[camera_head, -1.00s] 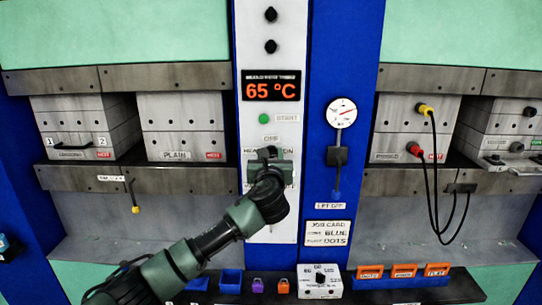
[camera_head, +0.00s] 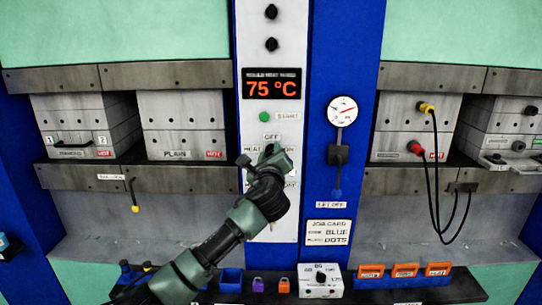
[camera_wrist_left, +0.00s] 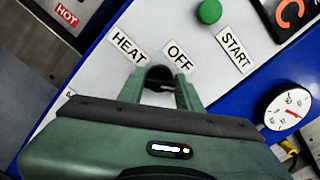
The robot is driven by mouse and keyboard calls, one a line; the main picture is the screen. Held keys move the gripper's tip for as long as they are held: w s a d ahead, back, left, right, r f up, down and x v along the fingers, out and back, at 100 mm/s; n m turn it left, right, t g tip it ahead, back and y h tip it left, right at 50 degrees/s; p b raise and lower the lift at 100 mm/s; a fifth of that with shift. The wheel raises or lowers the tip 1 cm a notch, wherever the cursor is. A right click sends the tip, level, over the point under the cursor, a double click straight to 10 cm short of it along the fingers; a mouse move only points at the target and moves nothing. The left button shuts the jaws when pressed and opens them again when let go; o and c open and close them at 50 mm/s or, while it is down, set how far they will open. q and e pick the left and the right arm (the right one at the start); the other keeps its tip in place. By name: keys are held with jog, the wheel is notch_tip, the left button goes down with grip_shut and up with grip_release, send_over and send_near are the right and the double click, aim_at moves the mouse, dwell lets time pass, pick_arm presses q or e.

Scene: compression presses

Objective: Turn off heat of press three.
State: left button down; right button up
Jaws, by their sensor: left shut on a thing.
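The white control panel (camera_head: 285,220) of the press carries a display (camera_head: 271,84) reading 75 °C; its small heading is hard to read. A dark selector knob (camera_wrist_left: 160,76) sits below the OFF label (camera_wrist_left: 178,56), which is beside the HEAT label (camera_wrist_left: 128,46). My left gripper (camera_head: 268,155) is shut on the knob and turned at a slant. In the left wrist view its green fingers (camera_wrist_left: 162,85) are on either side of the knob. The fingers hide much of the knob, so its exact pointing is unclear. My right gripper is not in view.
A green START button (camera_head: 264,117) is just above the knob. A gauge (camera_head: 342,111) and a lever (camera_head: 338,155) are to the right. Press blocks (camera_head: 180,126) stand on both sides. Small bins and a dial box (camera_head: 320,284) line the bottom ledge.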

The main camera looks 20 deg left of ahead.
pick_arm(q)
jog(key=n, duration=0.2)
jog(key=n+b, duration=0.1)
jog(key=n, duration=0.2)
jog(key=shift+f+n, duration=0.2)
jog(key=shift+n, duration=0.1)
jog(key=n+b, duration=0.2)
jog(key=n, duration=0.3)
jog(key=shift+f, duration=0.1)
dwell(0.3)
jog(key=c, duration=1)
grip_release()
jog(key=shift+a, duration=0.1)
jog(key=shift+o, duration=0.2)
jog(key=shift+s+b, duration=0.3)
jog(key=shift+s, duration=0.2)
jog(key=b+v, duration=0.1)
jog(key=v, duration=0.6)
jog(key=shift+b, duration=0.4)
